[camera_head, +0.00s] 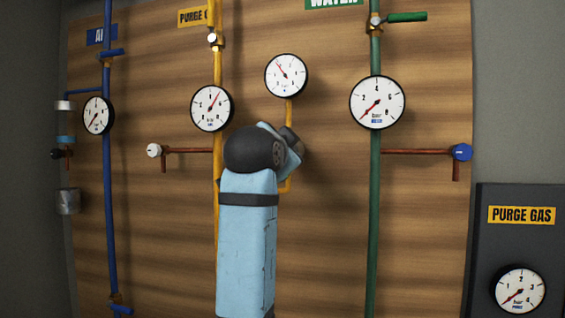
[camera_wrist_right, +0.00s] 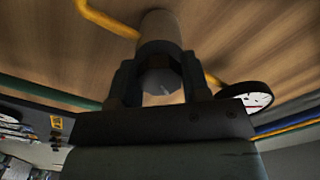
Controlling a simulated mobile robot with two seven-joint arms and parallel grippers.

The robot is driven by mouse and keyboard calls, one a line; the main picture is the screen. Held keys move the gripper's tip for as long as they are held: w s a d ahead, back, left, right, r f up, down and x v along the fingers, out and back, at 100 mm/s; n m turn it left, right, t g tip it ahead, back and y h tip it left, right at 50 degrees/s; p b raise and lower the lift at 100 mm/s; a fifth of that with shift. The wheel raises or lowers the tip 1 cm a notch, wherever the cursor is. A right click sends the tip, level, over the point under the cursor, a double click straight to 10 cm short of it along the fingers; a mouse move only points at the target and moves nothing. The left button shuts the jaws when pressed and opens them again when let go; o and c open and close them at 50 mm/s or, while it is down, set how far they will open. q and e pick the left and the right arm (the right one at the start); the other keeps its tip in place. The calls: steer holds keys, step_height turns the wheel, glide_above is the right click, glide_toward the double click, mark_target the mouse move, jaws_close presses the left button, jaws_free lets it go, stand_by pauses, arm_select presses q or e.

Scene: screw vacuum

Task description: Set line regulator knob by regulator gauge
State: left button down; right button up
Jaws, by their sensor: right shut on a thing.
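The line regulator (camera_wrist_right: 158,28) is a brownish cylinder on the yellow pipe in the right wrist view. Its grey knob end (camera_wrist_right: 158,82) sits between the two dark fingers of my right gripper (camera_wrist_right: 160,75), which is shut on it. In the head view my blue right arm covers the knob and the fingers; only a brown part of the regulator (camera_head: 294,139) shows beside it. The regulator gauge (camera_head: 286,75) is directly above, with its red needle pointing up and left. It also shows edge-on in the right wrist view (camera_wrist_right: 246,97). My left gripper is not in view.
A yellow-line gauge (camera_head: 211,108) is to the left and a green-line gauge (camera_head: 377,102) to the right. A white-knobbed side valve (camera_head: 154,150) and a blue-knobbed one (camera_head: 461,152) stick out. A purge gas panel (camera_head: 521,250) stands at lower right.

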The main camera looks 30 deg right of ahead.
steer(key=shift+m+b, duration=0.4)
steer(key=shift+m, duration=0.5)
steer(key=o, duration=0.9)
steer(key=shift+o, duration=0.2)
steer(key=shift+s, duration=0.1)
steer(key=b+v, duration=0.2)
steer(key=v, duration=1.1)
steer(key=shift+s+a+b, duration=0.25)
steer(key=shift+b, duration=0.1)
